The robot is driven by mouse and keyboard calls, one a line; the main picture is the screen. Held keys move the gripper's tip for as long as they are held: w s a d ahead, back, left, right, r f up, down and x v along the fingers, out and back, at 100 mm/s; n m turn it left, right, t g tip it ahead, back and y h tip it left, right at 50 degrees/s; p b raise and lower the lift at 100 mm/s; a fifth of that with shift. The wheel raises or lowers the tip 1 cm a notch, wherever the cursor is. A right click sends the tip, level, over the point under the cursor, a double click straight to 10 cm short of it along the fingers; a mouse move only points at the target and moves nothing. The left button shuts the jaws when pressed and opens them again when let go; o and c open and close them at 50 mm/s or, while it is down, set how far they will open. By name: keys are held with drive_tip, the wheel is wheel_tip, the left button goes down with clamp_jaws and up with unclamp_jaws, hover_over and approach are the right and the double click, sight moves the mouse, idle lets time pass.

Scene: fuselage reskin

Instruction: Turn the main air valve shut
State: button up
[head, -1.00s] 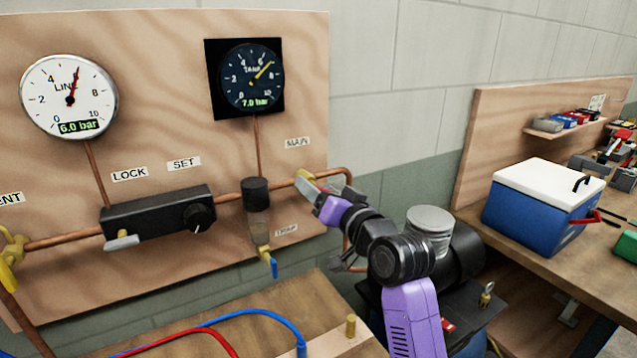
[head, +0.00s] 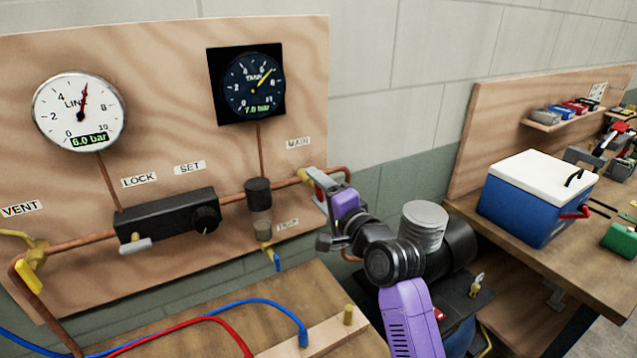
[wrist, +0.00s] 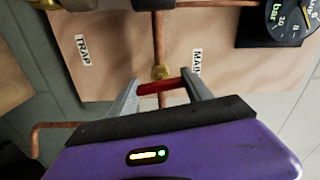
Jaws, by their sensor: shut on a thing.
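The main valve's brass body (head: 303,175) sits on the copper pipe under the MAIN label at the board's right side; it also shows in the wrist view (wrist: 160,72). Its red handle (wrist: 160,87) lies between my fingers and looks crosswise to the pipe in the wrist view. My gripper (head: 322,184) is shut on this handle, with one finger at each side in the wrist view (wrist: 165,92). In the head view, the fingers and purple gripper body mostly hide the handle.
The LINE gauge (head: 78,111) reads 6.0 bar and the TANK gauge (head: 253,86) 7.0 bar. The black regulator (head: 170,221) and trap (head: 259,205) are left of my gripper. A bench with a blue cooler (head: 530,205) stands right.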

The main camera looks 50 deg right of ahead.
sight(321, 193)
drive_tip(key=shift+m+p, duration=0.55)
drive_tip(key=shift+m, duration=0.45)
drive_tip(key=o, duration=1.4)
drive_tip(key=shift+c, duration=0.2)
drive_tip(key=b+v, duration=0.1)
drive_tip(key=v, duration=0.5)
drive_tip(key=shift+s+f+b, duration=0.1)
drive_tip(key=shift+s+b, duration=0.1)
drive_tip(key=shift+b, duration=0.15)
drive_tip(key=shift+v, duration=0.75)
